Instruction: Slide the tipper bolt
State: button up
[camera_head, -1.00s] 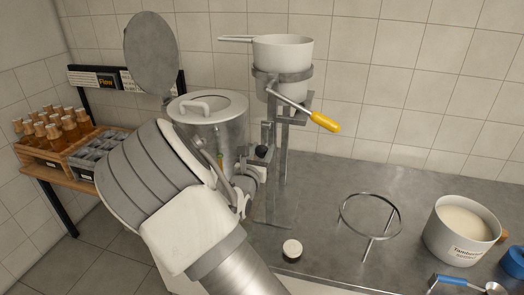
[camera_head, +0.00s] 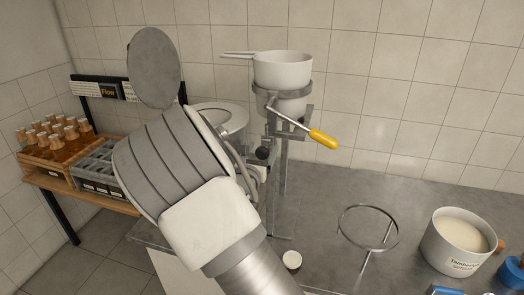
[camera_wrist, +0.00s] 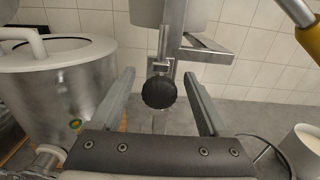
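The tipper bolt appears as a round black knob (camera_wrist: 158,92) on a metal bracket, below the pot in the wrist view. The gripper is mostly hidden behind my arm in the head view. A white pot (camera_head: 283,72) sits in the tipper ring, with a yellow-handled lever (camera_head: 323,139) beside it.
A lidded steel tank (camera_wrist: 60,75) stands close to the left finger. A small white-topped cup (camera_head: 292,260), a ring stand (camera_head: 368,226) and a labelled pot (camera_head: 458,244) stand on the counter. Bottles (camera_head: 58,143) stand on a shelf at left.

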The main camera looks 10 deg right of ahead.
jog(key=v, duration=1.7)
jog(key=shift+s+b, duration=0.2)
jog(key=shift+b, duration=0.2)
jog(key=shift+a, duration=0.1)
jog(key=s+d+m+g+h, duration=0.1)
jog(key=s+d+m+g, duration=0.5)
jog(key=d+m, duration=0.35)
jog(key=s+d+m+g+h, duration=0.2)
jog(key=s+d+m+g, duration=0.4)
jog(key=d+m, duration=0.3)
jog(key=s+a+r+m+y, duration=0.3)
jog(key=s+m+y, duration=0.2)
jog(key=m, duration=0.1)
jog(key=s+a+r+m+t+y, duration=0.1)
jog(key=s+a+r+m+y, duration=0.1)
jog(key=m, duration=0.5)
jog(key=s+r+y, duration=0.1)
jog(key=s+y, duration=0.1)
jog(key=s, duration=0.1)
jog(key=shift+a+r+y, duration=0.25)
jog(key=shift+a+y, duration=0.15)
